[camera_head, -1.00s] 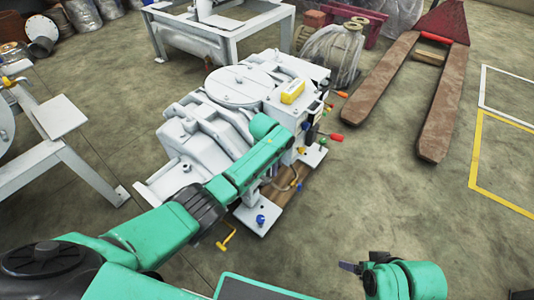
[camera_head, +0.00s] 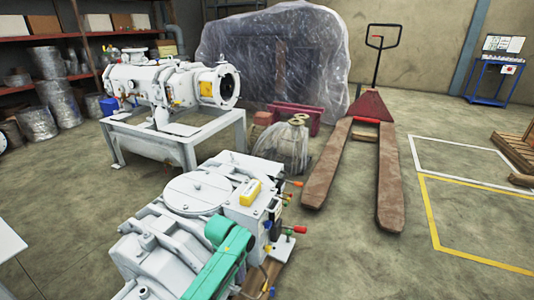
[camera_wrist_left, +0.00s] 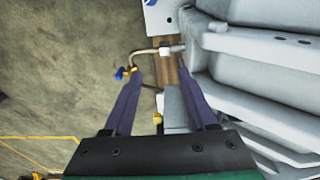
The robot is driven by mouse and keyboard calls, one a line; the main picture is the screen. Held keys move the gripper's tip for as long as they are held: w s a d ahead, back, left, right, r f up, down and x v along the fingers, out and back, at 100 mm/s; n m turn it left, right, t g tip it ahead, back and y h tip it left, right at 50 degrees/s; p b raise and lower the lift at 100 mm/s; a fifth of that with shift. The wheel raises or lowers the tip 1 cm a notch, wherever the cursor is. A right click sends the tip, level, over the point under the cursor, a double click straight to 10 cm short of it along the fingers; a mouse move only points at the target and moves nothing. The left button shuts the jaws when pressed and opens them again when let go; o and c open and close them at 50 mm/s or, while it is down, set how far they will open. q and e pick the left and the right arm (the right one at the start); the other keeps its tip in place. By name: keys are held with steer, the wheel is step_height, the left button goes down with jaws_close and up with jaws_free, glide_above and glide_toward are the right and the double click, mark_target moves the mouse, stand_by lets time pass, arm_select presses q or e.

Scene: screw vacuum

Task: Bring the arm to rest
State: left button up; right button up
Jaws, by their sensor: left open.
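My left arm (camera_head: 222,265) shows in the head view as a green link at the bottom, in front of the white vacuum machine (camera_head: 198,192). Its gripper's fingers are hidden there. In the left wrist view my left gripper (camera_wrist_left: 160,66) is open, with two dark fingers apart. A thin bent pipe with a blue knob (camera_wrist_left: 122,73) lies past the fingertips. A grey part of the machine shows between the fingers; whether it touches them I cannot tell. The machine's pale casing (camera_wrist_left: 250,65) is close on the right. My right gripper is not in view.
A second white pump (camera_head: 170,82) stands on a grey frame behind. A red pallet truck (camera_head: 370,105) is on the right, beside a wrapped bundle (camera_head: 292,142). A plastic-covered stack (camera_head: 275,60) is at the back. Open floor lies at the lower right.

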arm_select(q)
steer(key=s+f+h, duration=0.1)
steer(key=s+f, duration=0.5)
steer(key=s, duration=0.6)
steer(key=s+a+p, duration=0.4)
steer(key=s+p, duration=0.5)
steer(key=s, duration=0.1)
steer(key=s+a+n+y+p, duration=0.1)
steer(key=s+a+p, duration=0.3)
steer(key=s+p, duration=0.5)
steer(key=s+a+n+p, duration=0.1)
steer(key=s+a+p, duration=0.3)
steer(key=s+p, duration=0.5)
steer(key=shift+s+a+r+y, duration=0.3)
steer(key=shift+s+r, duration=0.15)
steer(key=shift+s, duration=0.45)
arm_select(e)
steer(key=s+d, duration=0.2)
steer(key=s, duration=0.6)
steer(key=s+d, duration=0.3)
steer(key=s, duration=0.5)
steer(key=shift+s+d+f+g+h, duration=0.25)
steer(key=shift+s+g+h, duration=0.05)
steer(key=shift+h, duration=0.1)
